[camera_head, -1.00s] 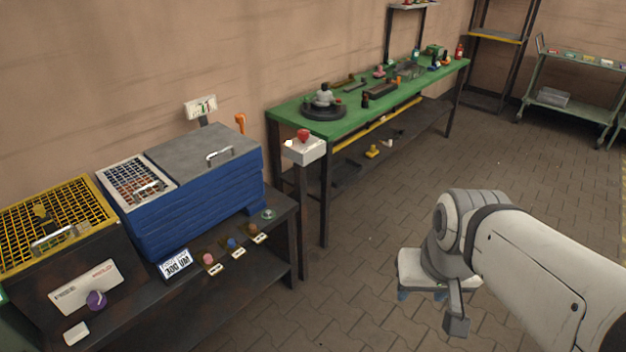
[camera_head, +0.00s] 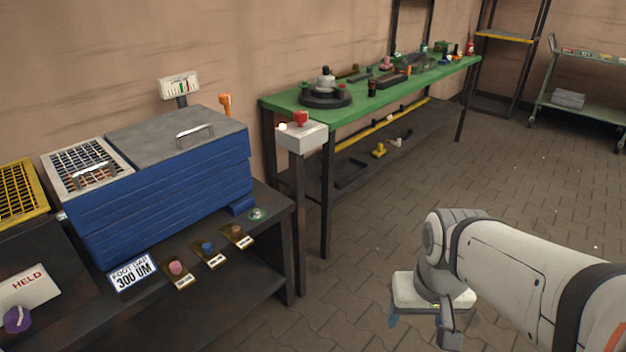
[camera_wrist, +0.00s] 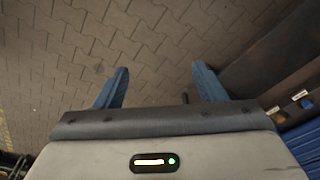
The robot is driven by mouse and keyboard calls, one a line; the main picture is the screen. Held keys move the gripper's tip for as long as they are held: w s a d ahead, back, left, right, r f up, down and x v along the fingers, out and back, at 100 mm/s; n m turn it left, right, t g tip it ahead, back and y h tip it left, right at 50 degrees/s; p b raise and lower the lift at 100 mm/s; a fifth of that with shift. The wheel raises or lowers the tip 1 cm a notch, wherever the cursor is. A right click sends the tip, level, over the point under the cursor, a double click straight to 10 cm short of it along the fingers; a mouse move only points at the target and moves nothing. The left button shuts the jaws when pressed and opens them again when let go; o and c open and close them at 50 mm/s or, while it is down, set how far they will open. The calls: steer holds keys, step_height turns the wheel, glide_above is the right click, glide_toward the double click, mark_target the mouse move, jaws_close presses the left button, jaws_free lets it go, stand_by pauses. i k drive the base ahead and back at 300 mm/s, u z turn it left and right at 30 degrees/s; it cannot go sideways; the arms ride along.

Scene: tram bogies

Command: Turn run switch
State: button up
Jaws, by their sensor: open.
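No control in view carries a label that reads as run. A purple knob (camera_head: 17,319) is on a panel marked HELD at the lower left of the head view. An orange lever-like piece (camera_head: 226,103) stands behind the blue box. A white box on a post (camera_head: 301,137) carries a red knob or button (camera_head: 301,118). My gripper (camera_wrist: 161,70) is open and empty above the paved floor, its blue fingers apart. In the head view it hangs at the lower right, well away from these controls.
A blue box with a grey lid (camera_head: 160,200) stands on the dark bench (camera_head: 275,235), with small coloured knobs along the front. A green table (camera_head: 350,110) runs behind, and a trolley (camera_head: 575,110) is at the far right. Paved floor (camera_head: 480,170) is open at centre right.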

mark_target(300, 116)
steer(key=z, duration=0.05)
steer(key=k, duration=1.25)
steer(key=u, duration=0.25)
steer(key=i, duration=1.95)
steer(key=z, duration=0.75)
